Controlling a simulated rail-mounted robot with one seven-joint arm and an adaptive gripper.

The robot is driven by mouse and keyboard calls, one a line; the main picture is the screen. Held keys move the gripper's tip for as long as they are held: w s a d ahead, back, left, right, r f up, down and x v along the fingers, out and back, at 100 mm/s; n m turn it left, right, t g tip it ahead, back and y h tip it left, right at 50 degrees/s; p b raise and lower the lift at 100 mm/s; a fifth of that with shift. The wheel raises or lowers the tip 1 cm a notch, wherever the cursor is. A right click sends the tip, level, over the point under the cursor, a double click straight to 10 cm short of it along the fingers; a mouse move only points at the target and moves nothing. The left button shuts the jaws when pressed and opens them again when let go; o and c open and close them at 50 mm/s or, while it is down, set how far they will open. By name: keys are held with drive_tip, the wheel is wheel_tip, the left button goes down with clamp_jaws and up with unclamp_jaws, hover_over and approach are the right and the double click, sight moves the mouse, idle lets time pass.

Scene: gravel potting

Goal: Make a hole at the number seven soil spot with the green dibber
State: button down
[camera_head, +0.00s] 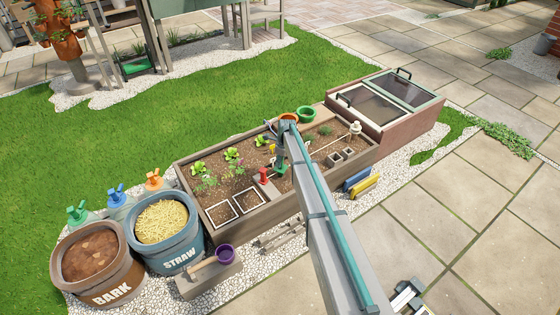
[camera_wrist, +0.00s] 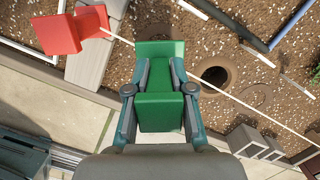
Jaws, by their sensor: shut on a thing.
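My gripper (camera_wrist: 160,88) is shut on the green dibber (camera_wrist: 160,112), whose green block fills the space between the fingers in the wrist view. The dibber's lower end is hidden, so I cannot tell whether it touches the soil. In the head view the green dibber (camera_head: 281,169) shows under my gripper (camera_head: 280,158), over the middle of the planter bed (camera_head: 290,205). A dark round hole (camera_wrist: 214,75) lies in the brown soil just right of the dibber in the wrist view. A darker round soil patch (camera_wrist: 259,95) lies beside it. No number seven is readable.
A red tool (camera_wrist: 72,32) stands close left of the dibber. A thin pale line (camera_wrist: 235,98) crosses the bed. Grey square pots (camera_wrist: 247,140) are at lower right. Seedlings (camera_head: 232,155) grow left of my gripper, and orange and green bowls (camera_head: 306,114) sit at the back edge.

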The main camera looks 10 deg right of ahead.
drive_tip(key=shift+f, duration=2.55)
drive_tip(key=shift+r, duration=0.1)
drive_tip(key=shift+r+p, duration=2.9)
drive_tip(key=shift+r, duration=2.2)
drive_tip(key=shift+r, duration=0.1)
